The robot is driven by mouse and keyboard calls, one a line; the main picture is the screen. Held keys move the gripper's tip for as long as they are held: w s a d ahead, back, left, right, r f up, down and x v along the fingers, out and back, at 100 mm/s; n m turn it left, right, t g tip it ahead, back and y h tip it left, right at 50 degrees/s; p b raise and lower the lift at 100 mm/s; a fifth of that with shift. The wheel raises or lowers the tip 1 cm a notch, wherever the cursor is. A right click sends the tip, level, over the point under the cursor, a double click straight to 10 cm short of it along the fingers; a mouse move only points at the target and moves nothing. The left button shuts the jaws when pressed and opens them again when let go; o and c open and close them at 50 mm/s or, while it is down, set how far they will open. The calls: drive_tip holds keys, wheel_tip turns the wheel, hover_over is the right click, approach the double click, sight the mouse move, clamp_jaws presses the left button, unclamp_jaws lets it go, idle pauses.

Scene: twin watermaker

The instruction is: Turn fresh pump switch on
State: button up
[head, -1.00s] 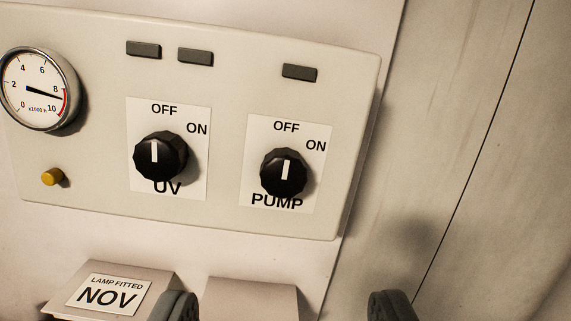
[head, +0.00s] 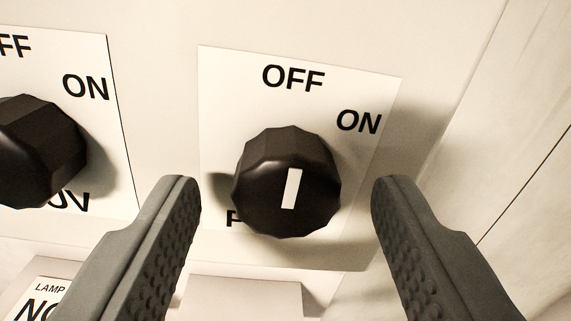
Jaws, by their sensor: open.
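The black pump knob (head: 268,196) sits on a white label plate (head: 225,90) on the cream panel, in the middle of the head view. Its white mark (head: 292,188) stands nearly upright with its top towards OFF, not towards ON at the upper right. The PUMP lettering is mostly hidden behind the knob. My gripper (head: 287,190) is open, with one grey finger to the left of the knob and the other to its right. Gaps show between both fingers and the knob, and I see no contact.
The UV knob (head: 35,150) stands close on the left, cut by the picture edge. A box with a lamp label (head: 42,302) is at the lower left, and a blank box (head: 245,294) juts out below the pump knob. A pale wall (head: 520,130) lies to the right.

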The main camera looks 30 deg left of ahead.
drive_tip(key=shift+w+a, duration=0.2)
drive_tip(key=shift+w, duration=0.1)
drive_tip(key=c, duration=1)
drive_tip(key=shift+m, duration=0.3)
drive_tip(key=m, duration=1.1)
drive_tip(key=shift+w, duration=0.1)
